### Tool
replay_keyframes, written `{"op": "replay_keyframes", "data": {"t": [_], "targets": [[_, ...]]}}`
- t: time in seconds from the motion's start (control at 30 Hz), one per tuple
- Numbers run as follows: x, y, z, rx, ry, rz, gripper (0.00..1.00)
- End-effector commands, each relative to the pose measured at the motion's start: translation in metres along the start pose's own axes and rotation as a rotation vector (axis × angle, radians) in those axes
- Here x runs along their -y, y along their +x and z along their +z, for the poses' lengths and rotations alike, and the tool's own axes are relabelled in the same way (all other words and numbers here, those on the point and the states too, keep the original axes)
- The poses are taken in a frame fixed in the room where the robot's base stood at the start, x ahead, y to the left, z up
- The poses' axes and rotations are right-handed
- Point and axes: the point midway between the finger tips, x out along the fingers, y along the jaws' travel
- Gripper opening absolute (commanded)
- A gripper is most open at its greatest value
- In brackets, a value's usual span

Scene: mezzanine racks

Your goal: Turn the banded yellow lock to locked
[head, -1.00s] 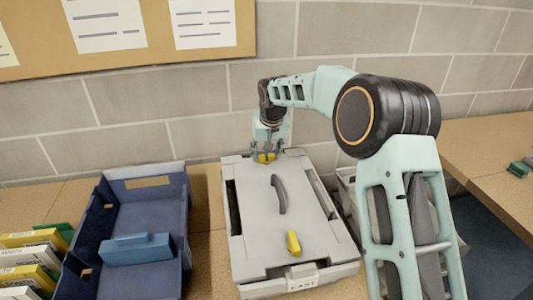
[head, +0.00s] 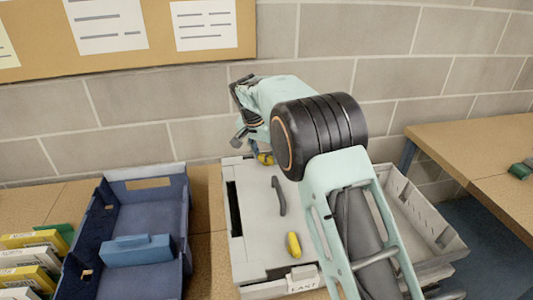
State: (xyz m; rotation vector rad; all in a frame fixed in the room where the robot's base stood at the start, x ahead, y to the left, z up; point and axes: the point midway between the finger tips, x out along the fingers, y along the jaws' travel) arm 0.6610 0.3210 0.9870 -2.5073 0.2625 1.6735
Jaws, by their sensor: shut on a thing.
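A grey lidded case (head: 247,205) lies on the bench with a dark curved handle (head: 279,196) on its lid. One yellow lock (head: 265,159) is at the lid's far edge, and another yellow lock (head: 294,245) is near its front edge. I cannot make out a band on either. My gripper (head: 262,152) is at the far lock and shut on it. My wrist and arm hide much of the gripper and the right side of the lid, so the far lock's exact angle is unclear.
A blue bin (head: 185,235) with a blue block (head: 137,250) stands left of the case. Yellow and green boxes (head: 28,255) are at far left. An open grey tray (head: 415,215) is to the right. A brick wall (head: 150,105) stands close behind.

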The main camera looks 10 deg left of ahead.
Motion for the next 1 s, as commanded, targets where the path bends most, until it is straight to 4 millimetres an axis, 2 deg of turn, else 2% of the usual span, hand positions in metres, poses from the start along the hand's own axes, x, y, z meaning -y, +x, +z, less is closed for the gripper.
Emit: {"op": "replay_keyframes", "data": {"t": [0.6, 1.0], "targets": [[0.0032, -0.0048, -0.0028, 0.0, 0.52, 0.218, 0.0], [0.0026, -0.0018, -0.002, 0.001, 0.677, 0.281, 0.0]]}}
